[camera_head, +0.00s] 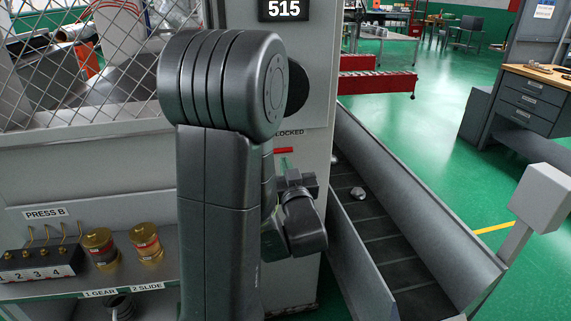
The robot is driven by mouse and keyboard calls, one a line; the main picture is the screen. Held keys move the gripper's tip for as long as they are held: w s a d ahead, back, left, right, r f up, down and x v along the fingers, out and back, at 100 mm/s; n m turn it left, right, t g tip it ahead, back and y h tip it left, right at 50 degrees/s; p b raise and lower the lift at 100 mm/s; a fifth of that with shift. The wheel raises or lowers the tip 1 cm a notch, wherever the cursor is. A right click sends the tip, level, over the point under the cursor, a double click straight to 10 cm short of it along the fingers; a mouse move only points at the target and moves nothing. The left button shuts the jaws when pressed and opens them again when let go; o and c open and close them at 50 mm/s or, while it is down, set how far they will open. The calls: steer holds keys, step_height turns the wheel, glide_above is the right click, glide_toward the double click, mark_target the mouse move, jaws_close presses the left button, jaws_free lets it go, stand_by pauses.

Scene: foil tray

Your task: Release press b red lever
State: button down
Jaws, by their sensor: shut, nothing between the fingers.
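A small red bar (284,150), which looks like the red lever, lies roughly level on the grey machine cabinet (312,110), just below a label that reads "LOCKED". My gripper (287,172) is in front of the cabinet, just below the red bar. It is shut, with nothing seen in it. My arm hides part of the cabinet face and the gripper is small, so I cannot tell whether its fingertips touch the bar. A "PRESS B" label (46,213) is on the panel at the left.
A shelf (160,283) at lower left holds a numbered block (40,265) and two gold-topped cylinders (147,243). A sloping chute (385,240) with a small metal piece (357,193) runs along the right. A wire mesh guard (70,60) is upper left.

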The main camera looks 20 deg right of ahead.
mark_target(280, 149)
steer(key=x, duration=0.7)
steer(key=shift+w+p, duration=0.2)
steer(key=shift+p, duration=0.2)
steer(key=shift+f, duration=0.1)
